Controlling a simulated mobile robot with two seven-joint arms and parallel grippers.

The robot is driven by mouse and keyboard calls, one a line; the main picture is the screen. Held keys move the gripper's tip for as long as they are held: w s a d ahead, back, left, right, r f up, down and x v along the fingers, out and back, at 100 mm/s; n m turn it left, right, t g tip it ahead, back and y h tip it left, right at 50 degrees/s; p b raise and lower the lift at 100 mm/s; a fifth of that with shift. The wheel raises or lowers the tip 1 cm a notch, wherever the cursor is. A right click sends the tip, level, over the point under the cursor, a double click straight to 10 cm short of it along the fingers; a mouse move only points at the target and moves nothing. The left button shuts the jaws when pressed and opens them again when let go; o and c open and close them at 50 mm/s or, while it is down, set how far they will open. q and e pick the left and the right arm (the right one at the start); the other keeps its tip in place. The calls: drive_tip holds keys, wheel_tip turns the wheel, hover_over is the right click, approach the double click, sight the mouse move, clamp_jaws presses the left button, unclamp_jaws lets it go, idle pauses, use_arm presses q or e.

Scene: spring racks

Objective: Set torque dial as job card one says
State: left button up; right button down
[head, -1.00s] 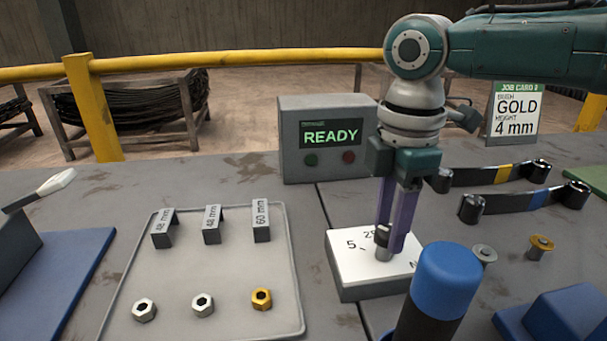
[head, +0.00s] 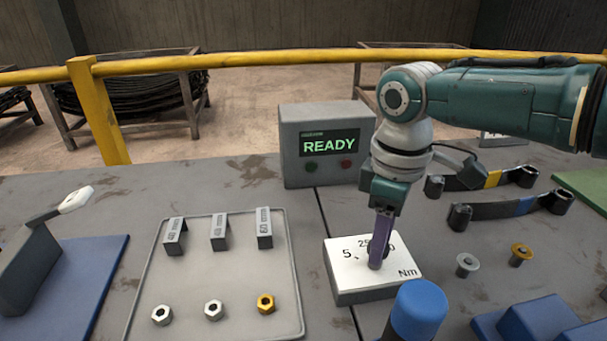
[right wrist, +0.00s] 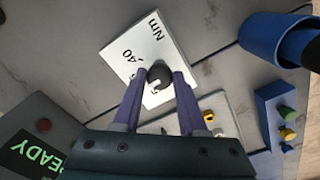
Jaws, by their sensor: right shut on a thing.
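The torque dial is a white-topped box (head: 345,285) with "5", "25", part of another number and "Nm" showing in the head view. The right wrist view shows its white face (right wrist: 140,42) with "40" and "Nm". My right gripper (head: 377,258) points down with its purple fingers shut on the dark knob (right wrist: 160,73) on that face. I cannot tell which mark the knob's pointer is at. A job card (head: 492,139) is almost wholly hidden behind my right arm, its text unreadable now. My left gripper is not in view.
A grey box (head: 290,145) with a "READY" screen stands behind the dial. A tray (head: 190,285) with several grey blocks and nuts lies left. A blue-topped cylinder (head: 420,305) stands close in front right. Two strap-like parts (head: 510,205) and two small bushes lie right.

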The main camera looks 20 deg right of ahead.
idle(0.3)
drive_tip(key=shift+c, duration=2.2)
unclamp_jaws()
drive_tip(key=shift+r, duration=0.1)
drive_tip(key=shift+r, duration=0.4)
wheel_tip(320, 180, up, 9)
drive_tip(key=p, duration=0.2)
